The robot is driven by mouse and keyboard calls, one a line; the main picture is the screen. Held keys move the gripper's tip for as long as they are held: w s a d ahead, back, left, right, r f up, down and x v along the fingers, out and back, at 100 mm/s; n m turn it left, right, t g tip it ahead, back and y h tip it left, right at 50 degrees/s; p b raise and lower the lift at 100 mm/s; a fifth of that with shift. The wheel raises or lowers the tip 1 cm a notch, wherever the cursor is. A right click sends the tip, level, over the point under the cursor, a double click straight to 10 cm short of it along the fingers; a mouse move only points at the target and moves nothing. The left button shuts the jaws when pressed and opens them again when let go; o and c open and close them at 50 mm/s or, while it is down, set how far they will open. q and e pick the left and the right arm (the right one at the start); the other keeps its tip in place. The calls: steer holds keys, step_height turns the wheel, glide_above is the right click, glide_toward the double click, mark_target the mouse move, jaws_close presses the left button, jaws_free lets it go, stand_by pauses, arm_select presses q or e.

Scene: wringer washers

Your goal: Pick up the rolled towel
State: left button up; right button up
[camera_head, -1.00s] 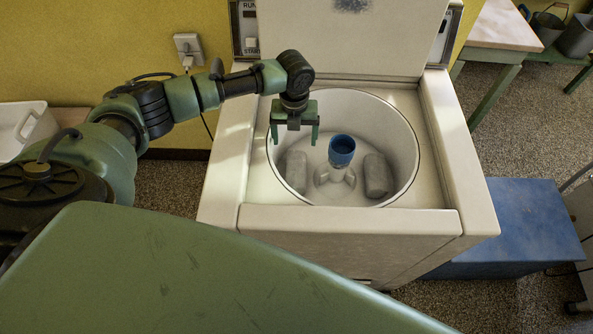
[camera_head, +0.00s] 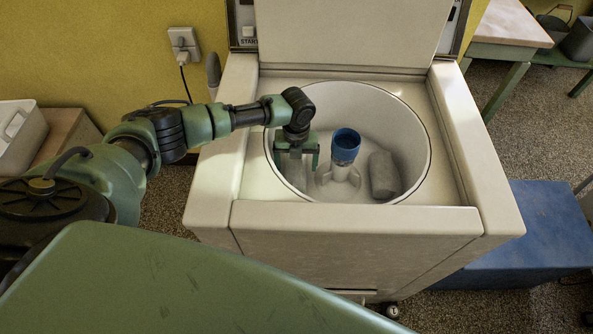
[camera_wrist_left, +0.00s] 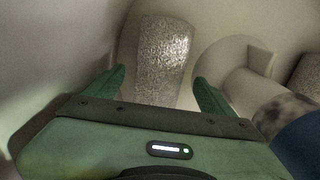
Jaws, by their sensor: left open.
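My left gripper (camera_head: 297,160) is open and reaches down into the left side of the washer tub (camera_head: 412,125). In the left wrist view a rolled grey towel (camera_wrist_left: 163,62) lies on the tub floor, beyond and between the two open fingers (camera_wrist_left: 158,92); it appears apart from them. In the head view this towel is mostly hidden behind the gripper. A second grey roll (camera_head: 384,175) lies at the right side of the tub. My right gripper is not in view.
A white agitator with a blue cap (camera_head: 346,143) stands in the middle of the tub, close to the right of my left gripper. The tub wall is close on its left. The washer lid (camera_head: 345,35) is raised. A blue box (camera_head: 530,235) stands to the right.

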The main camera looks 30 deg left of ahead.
arm_select(q)
steer(key=shift+f, duration=1.3)
jaws_close()
steer(key=shift+w+r, duration=0.1)
